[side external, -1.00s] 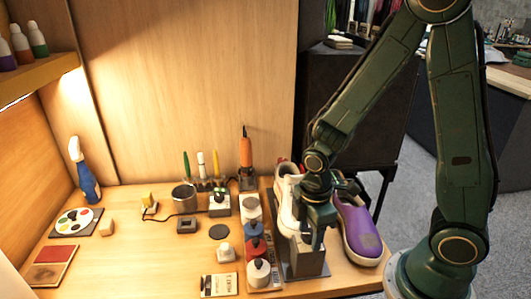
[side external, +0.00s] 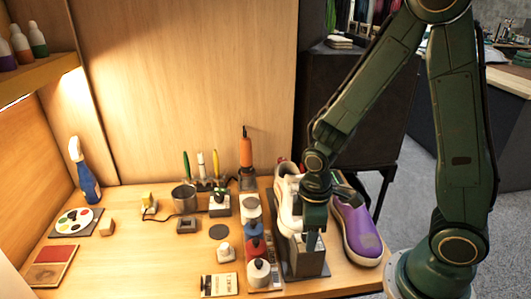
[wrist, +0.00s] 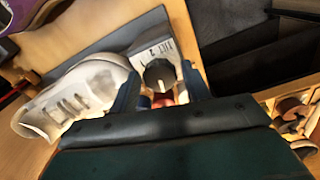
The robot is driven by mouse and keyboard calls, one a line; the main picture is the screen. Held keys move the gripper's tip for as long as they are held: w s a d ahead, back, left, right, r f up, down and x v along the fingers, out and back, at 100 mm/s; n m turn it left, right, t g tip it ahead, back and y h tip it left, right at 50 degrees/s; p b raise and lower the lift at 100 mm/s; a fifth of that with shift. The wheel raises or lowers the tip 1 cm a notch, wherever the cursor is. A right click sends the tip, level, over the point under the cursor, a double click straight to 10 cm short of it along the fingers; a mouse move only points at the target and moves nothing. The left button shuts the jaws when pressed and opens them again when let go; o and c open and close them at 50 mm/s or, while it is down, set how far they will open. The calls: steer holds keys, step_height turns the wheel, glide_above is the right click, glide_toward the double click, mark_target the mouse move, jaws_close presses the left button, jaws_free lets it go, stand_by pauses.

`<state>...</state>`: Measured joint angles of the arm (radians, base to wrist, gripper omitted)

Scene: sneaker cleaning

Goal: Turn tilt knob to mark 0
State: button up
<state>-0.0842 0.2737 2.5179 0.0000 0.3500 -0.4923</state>
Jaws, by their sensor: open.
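The tilt knob (wrist: 158,76) is a dark round knob with a light pointer line on a pale grey block (wrist: 148,47). Small dark print shows on the block beside the knob; I cannot read the marks clearly. My gripper (wrist: 161,88) is open, with one blue-grey finger on each side of the knob. Whether the fingers touch it I cannot tell. In the side view my gripper (side external: 312,238) points down over the grey stand (side external: 309,262), and the knob is hidden there. A white sneaker (wrist: 78,96) lies beside the block; it also shows in the side view (side external: 286,205).
A purple shoe (side external: 358,232) stands right of the stand. Several capped jars (side external: 258,270) stand close on its left. A metal cup (side external: 184,197) and an orange-handled tool (side external: 246,155) are farther back.

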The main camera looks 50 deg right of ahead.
steer(key=shift+m, duration=2)
steer(key=m, duration=0.3)
steer(key=shift+m, duration=0.8)
steer(key=shift+m, duration=0.3)
steer(key=shift+m, duration=2)
